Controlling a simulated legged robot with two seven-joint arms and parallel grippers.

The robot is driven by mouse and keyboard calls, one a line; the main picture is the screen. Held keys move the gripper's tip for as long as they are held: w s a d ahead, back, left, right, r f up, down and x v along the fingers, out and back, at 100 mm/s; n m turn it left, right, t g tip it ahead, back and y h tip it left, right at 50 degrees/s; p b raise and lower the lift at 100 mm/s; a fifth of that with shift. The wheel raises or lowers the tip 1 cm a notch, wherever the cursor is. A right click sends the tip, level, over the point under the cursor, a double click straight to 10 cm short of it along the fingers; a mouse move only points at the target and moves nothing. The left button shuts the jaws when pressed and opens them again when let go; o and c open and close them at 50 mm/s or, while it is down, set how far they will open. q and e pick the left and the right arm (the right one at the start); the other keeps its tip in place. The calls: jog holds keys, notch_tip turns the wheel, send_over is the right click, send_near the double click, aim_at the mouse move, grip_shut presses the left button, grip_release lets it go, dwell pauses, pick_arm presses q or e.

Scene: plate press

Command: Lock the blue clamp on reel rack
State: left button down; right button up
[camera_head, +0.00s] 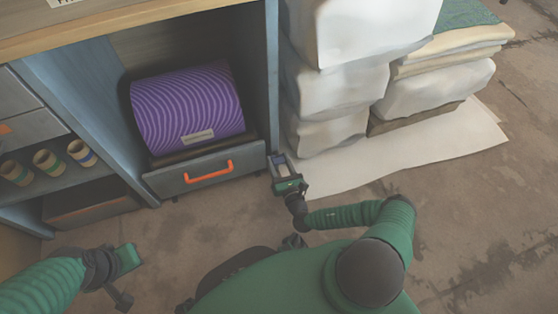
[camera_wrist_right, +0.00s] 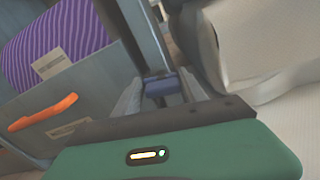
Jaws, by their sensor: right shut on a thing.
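The reel rack (camera_head: 268,90) is a blue-grey cabinet frame holding a purple striped reel (camera_head: 188,105), which also shows in the right wrist view (camera_wrist_right: 60,40). My right gripper (camera_head: 278,160) is low beside the rack's front right post. In the right wrist view its fingers (camera_wrist_right: 162,92) are shut on a small dark blue block, seemingly the blue clamp (camera_wrist_right: 162,85). The clamp's lock position cannot be told. My left gripper (camera_head: 128,258) is at the lower left, over the floor and away from the rack; its fingers do not show clearly.
Below the reel is a grey drawer (camera_head: 170,183) with an orange handle (camera_head: 208,172). Large white wrapped bundles (camera_head: 330,85) are stacked close to the right of the post, on a pale sheet (camera_head: 420,150). Several small rolls (camera_head: 48,162) lie on a left shelf. The floor in front is clear.

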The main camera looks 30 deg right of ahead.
jog(key=shift+d, duration=0.3)
jog(key=shift+s+d+m+p, duration=0.1)
jog(key=shift+m+p, duration=0.55)
jog(key=shift+m, duration=0.15)
jog(key=shift+d+m+p, duration=0.1)
jog(key=shift+m+p, duration=0.7)
jog(key=shift+m, duration=0.4)
jog(key=shift+m+p, duration=0.35)
jog(key=shift+m, duration=0.45)
jog(key=m, duration=0.2)
jog(key=shift+s+d+f+m+p, duration=0.1)
jog(key=shift+f+m+p, duration=0.05)
jog(key=shift+m+p, duration=0.2)
jog(key=m, duration=0.3)
jog(key=shift+f+m, duration=0.1)
jog(key=shift+m, duration=0.25)
jog(key=shift+f+m, duration=0.15)
jog(key=shift+m, duration=1.95)
jog(key=shift+c, duration=0.2)
